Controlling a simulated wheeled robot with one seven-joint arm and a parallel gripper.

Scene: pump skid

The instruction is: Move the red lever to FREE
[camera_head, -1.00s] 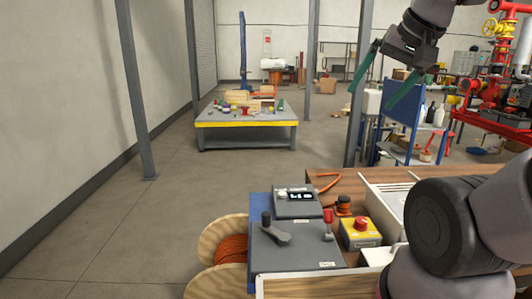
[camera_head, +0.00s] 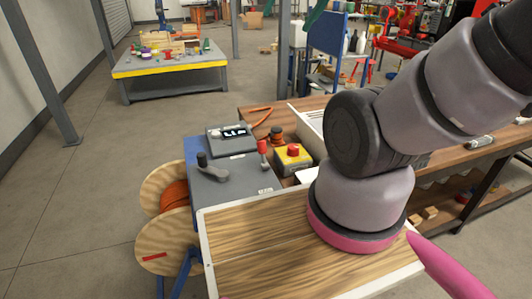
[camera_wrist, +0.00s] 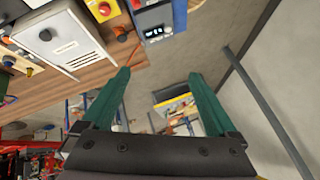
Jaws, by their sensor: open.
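The red lever (camera_head: 262,147) stands upright near the right rear corner of the grey control box (camera_head: 235,181). A bit of red at the top edge of the wrist view (camera_wrist: 137,4) looks like the same lever. Any FREE marking is too small to read. My gripper (camera_wrist: 158,76) is open and empty, with its two green fingers apart. In the head view only a green finger shows at the top edge, well above and beyond the box. Nothing is between the fingers but the distant floor and a table.
A black-knobbed crank (camera_head: 203,160) is on the same box, left of the lever. A display unit (camera_head: 230,139) stands behind. A yellow box with a red button (camera_head: 293,157) stands close on the right. A cable reel (camera_head: 158,189) is at left.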

